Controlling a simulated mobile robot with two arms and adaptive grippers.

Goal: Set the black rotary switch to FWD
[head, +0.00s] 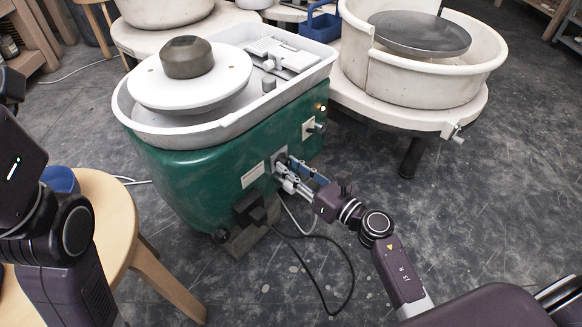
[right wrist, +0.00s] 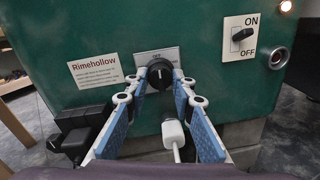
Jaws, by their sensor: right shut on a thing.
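The black rotary switch (right wrist: 160,73) sits on a small light plate (right wrist: 146,56) on the green wheel body, in the middle of the right wrist view. The plate's lettering is small; OFF seems to stand above the knob, and the rest is hard to read. My right gripper (right wrist: 160,79) has its blue-padded fingers on either side of the knob and is shut on it. In the head view the right gripper (head: 283,170) reaches the green wheel's front and largely hides the knob. My left arm shows at the left edge of the head view; its gripper is out of view.
The green wheel (head: 190,180) carries a white splash pan. An ON/OFF toggle (right wrist: 240,37) is to the knob's right. A white plug (right wrist: 173,134) with a cable is below, a black pedal (right wrist: 75,135) lower left. A wooden stool (head: 118,215) stands left.

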